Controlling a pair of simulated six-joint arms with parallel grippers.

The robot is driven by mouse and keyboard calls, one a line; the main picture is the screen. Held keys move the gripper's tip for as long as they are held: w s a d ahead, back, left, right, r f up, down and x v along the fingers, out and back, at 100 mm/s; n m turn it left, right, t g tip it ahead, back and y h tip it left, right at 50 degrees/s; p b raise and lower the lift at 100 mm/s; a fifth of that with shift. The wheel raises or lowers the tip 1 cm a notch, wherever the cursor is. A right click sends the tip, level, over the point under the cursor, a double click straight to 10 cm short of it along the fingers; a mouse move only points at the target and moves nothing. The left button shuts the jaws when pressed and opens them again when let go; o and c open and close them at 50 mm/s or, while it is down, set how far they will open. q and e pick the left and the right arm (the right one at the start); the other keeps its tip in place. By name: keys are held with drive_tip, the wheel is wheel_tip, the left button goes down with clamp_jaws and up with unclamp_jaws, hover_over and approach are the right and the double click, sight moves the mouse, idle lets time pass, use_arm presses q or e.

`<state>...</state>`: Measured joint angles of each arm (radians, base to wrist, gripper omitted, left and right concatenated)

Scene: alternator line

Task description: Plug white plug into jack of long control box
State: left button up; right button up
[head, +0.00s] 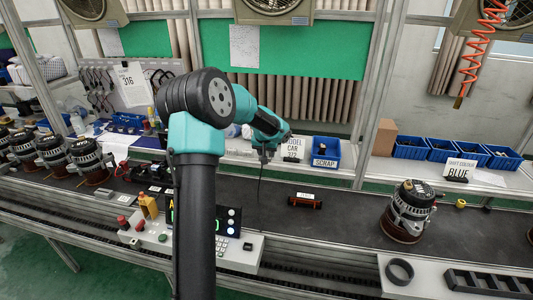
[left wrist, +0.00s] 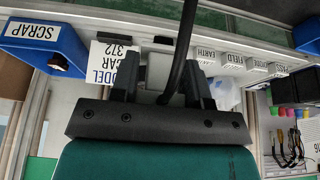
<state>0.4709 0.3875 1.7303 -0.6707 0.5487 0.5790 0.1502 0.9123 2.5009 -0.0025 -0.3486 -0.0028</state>
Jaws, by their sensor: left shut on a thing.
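My left gripper (head: 264,155) is above the back part of the dark bench, by the shelf. In the left wrist view, my left gripper (left wrist: 163,85) is shut on a white plug (left wrist: 158,70), partly hidden between the fingers. A black cable (left wrist: 184,45) runs from the plug; in the head view the cable (head: 260,188) hangs below the gripper. The long control box (head: 235,262), pale with a display and buttons, lies along the front edge, partly hidden by my arm. I cannot make out its jack. My right gripper is not in view.
A blue SCRAP bin (head: 325,155) stands on the shelf behind. A dark red-ended part (head: 304,202) lies on the bench. An alternator (head: 408,212) stands to the right, with several more at the left.

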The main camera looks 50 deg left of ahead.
use_arm(q)
drive_tip(key=w+d+f+m+h, duration=0.1)
drive_tip(key=d+f+m, duration=0.1)
drive_tip(key=d, duration=1.2)
drive_tip(key=w+d+f+m+h, duration=0.1)
drive_tip(key=d+m, duration=0.4)
drive_tip(key=d, duration=1)
drive_tip(key=w+d+f+m+h, duration=0.1)
drive_tip(key=d+f+m, duration=0.2)
drive_tip(key=d, duration=1.1)
drive_tip(key=shift+w+d+t+h, duration=0.15)
drive_tip(key=shift+t+h, duration=0.15)
drive_tip(key=shift+h, duration=0.1)
drive_tip(key=shift+f, duration=0.1)
